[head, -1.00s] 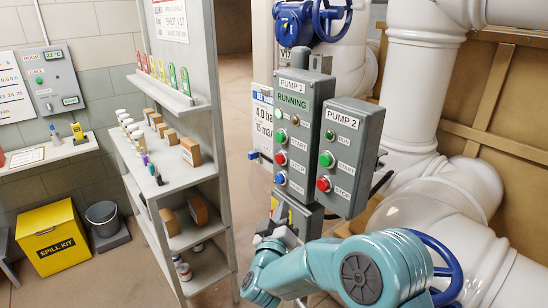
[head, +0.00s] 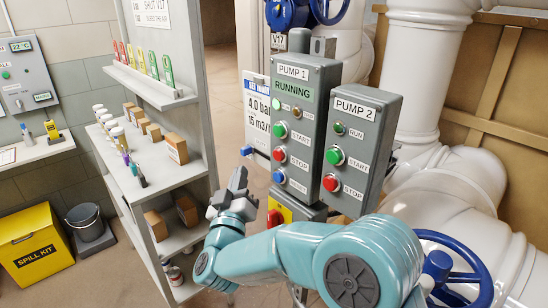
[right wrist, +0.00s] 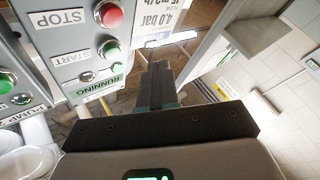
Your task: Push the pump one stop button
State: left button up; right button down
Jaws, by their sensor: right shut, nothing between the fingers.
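The grey Pump 1 box (head: 292,75) stands in the middle of the head view, with a RUNNING label. It carries a green start button (head: 280,130), a red stop button (head: 279,154) and a blue button (head: 279,177) below. The right wrist view shows the same box upside down, its red stop button (right wrist: 108,15) at the top. My right gripper (head: 240,178) is shut and empty, fingers pointing up, left of the box and apart from it. In the right wrist view its fingers (right wrist: 161,75) are together. My left gripper is not in view.
The Pump 2 box (head: 361,145), with its own green and red buttons, stands close on the right. A white sign (head: 256,115) hangs behind Pump 1. A shelf (head: 160,180) with bottles and boxes stands left. A blue handwheel (head: 455,270) and white pipes are at right.

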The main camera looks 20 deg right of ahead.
aim_at(279, 155)
jog(key=shift+s+a+r, duration=0.15)
jog(key=shift+s+a, duration=0.15)
jog(key=shift+a, duration=0.3)
jog(key=shift+s, duration=0.1)
jog(key=shift+r, duration=0.1)
jog(key=w+d, duration=0.3)
jog(key=d, duration=0.5)
jog(key=shift+d, duration=0.15)
jog(key=shift+w+d, duration=0.1)
dwell(1.7)
